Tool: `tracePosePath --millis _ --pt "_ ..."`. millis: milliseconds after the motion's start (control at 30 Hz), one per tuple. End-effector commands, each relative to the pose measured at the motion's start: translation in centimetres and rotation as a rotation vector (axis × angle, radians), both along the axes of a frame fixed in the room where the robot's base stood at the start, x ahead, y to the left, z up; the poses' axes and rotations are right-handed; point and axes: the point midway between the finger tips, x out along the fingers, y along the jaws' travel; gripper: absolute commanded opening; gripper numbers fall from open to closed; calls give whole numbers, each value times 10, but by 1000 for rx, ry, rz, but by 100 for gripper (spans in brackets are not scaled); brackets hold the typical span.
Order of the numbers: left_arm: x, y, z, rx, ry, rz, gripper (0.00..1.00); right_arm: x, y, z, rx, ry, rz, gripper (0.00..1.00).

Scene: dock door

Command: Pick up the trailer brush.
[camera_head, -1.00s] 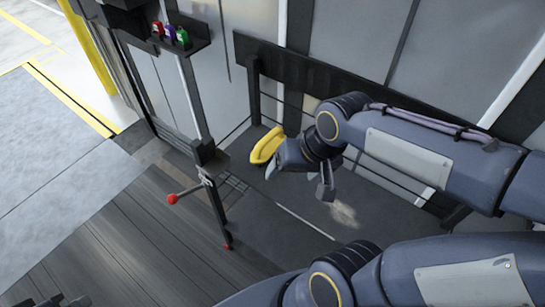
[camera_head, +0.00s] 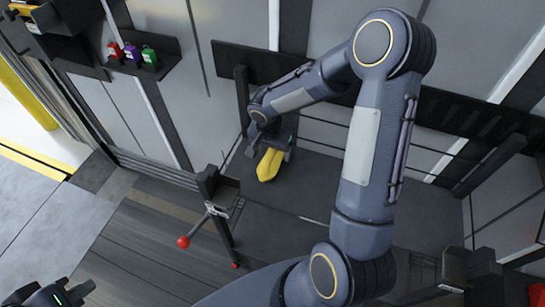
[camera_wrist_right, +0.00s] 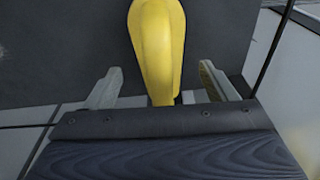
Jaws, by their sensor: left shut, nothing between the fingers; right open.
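A yellow object (camera_head: 269,165), which looks like the trailer brush, is by the back wall in the head view. In the right wrist view its yellow part (camera_wrist_right: 158,45) runs down between the fingers. My right gripper (camera_head: 270,151) is open, with one finger on each side of the yellow part, and gaps show in the wrist view. The arm and gripper hide part of the brush, and what supports it cannot be told. My left gripper (camera_head: 62,295) is shut and empty at the lower left, far from the brush.
A dark shelf (camera_head: 140,67) holds red, purple and green items at the upper left. A post with a red-knobbed lever (camera_head: 183,242) stands left of the right gripper. A dark rail (camera_head: 455,110) crosses the back wall. Grey floor lies below.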

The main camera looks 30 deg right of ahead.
Motion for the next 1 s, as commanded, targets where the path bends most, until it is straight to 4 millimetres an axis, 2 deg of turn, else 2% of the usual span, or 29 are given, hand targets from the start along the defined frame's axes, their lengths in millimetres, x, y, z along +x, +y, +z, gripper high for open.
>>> tracePosePath --millis 100,200,467,867,1000 --pt "0 0 4 0 0 0 0 1 -2 -19 1 5 0 78" --pt "0 0 5 0 0 0 0 3 -4 -29 0 3 1 78" --pt "0 0 4 0 0 0 0 3 -4 -33 0 0 0 78" --pt "0 0 4 0 0 0 0 3 -4 -32 0 0 0 28" --pt "0 0 5 0 0 0 0 4 -4 -32 0 0 0 27"
